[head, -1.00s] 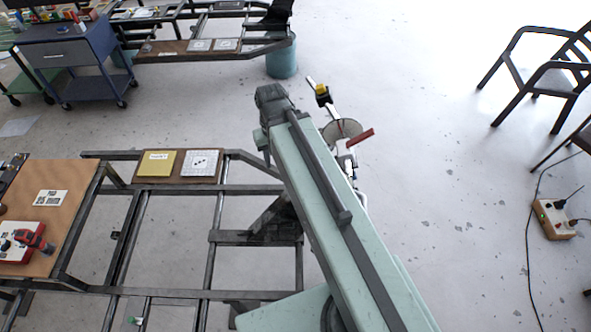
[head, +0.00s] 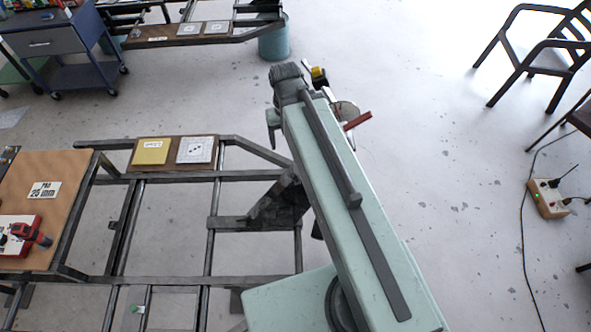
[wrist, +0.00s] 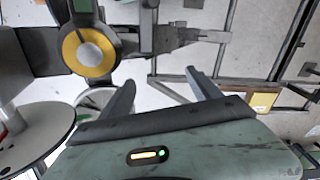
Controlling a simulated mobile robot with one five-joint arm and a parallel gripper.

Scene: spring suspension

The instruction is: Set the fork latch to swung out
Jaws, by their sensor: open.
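My gripper (wrist: 160,78) is open and empty in the wrist view, its two dark fingers spread. Above and left of the fingers is a round yellow disc with a dark rim (wrist: 89,53). A dark forked metal piece (wrist: 185,36) extends right from beside it, ahead of the fingertips and apart from them as far as I can tell. I cannot tell for sure which part is the fork latch. In the head view, a yellow block (head: 319,74) and a red handle (head: 357,121) show beyond my arm, which hides much of the mechanism.
A dark metal frame (head: 210,176) lies left of my arm, with a yellow pad (head: 151,151) and a white plate (head: 195,150) on its board. A round pale plate (wrist: 35,135) is close at left in the wrist view. Open floor lies right, with chairs and a power box (head: 548,198).

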